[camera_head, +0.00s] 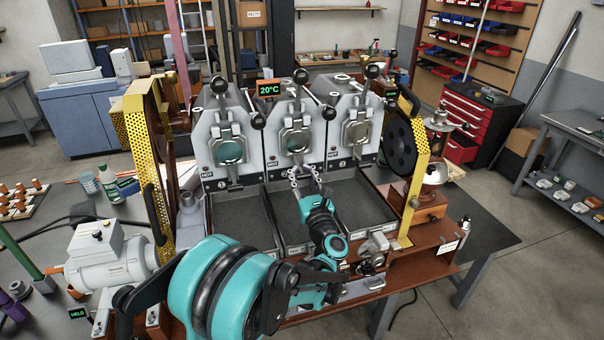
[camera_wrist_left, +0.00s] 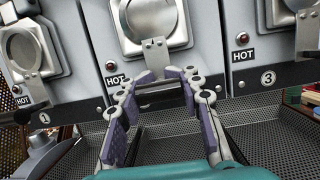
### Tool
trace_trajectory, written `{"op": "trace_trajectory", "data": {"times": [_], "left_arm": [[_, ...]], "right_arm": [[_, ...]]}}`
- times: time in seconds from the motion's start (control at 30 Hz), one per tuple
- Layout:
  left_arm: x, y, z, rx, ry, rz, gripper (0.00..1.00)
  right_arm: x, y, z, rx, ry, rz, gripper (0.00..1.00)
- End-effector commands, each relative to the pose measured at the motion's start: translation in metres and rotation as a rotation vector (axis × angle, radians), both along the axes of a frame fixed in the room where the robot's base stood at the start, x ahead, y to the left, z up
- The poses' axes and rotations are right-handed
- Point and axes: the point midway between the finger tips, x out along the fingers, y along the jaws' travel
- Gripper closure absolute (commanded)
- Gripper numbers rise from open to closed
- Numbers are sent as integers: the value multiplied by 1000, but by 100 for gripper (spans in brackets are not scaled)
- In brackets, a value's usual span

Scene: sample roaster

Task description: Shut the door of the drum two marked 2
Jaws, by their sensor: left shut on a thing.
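The drum two door (camera_head: 296,140) is the middle of three similar round-windowed doors, and in the left wrist view it is the metal door (camera_wrist_left: 150,20) at top centre. It lies close to the grey front; I cannot tell whether it is fully flush. A metal strip hangs from it down to a dark handle (camera_wrist_left: 160,88). My left gripper (camera_head: 304,178) is below the door, its fingers (camera_wrist_left: 168,84) shut on that handle. The fingers hide the plate where the 2 would be. My right gripper is not in view.
The drum one door (camera_head: 230,150) and drum three door (camera_head: 357,133) stand either side. Dark mesh trays (camera_head: 345,207) lie below the drums. Yellow perforated guards (camera_head: 148,165) flank the machine.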

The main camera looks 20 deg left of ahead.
Motion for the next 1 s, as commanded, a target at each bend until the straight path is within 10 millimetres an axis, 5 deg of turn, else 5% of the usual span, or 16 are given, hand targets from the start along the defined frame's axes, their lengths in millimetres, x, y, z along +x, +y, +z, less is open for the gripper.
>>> {"op": "trace_trajectory", "data": {"times": [0.1, 0.13, 0.23, 0.63, 1.0], "left_arm": [[1, 0, 1, 2, 0, 2, 100], [1, 0, 1, 2, -1, 2, 64], [1, 0, 1, 1, 0, 1, 43], [-6, -6, -2, 1, -1, -2, 43], [-66, -47, -22, 1, 0, -4, 43]], "right_arm": [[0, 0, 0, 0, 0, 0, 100], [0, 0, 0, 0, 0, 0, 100], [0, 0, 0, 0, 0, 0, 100], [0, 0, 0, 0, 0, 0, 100], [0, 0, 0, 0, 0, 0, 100]]}}
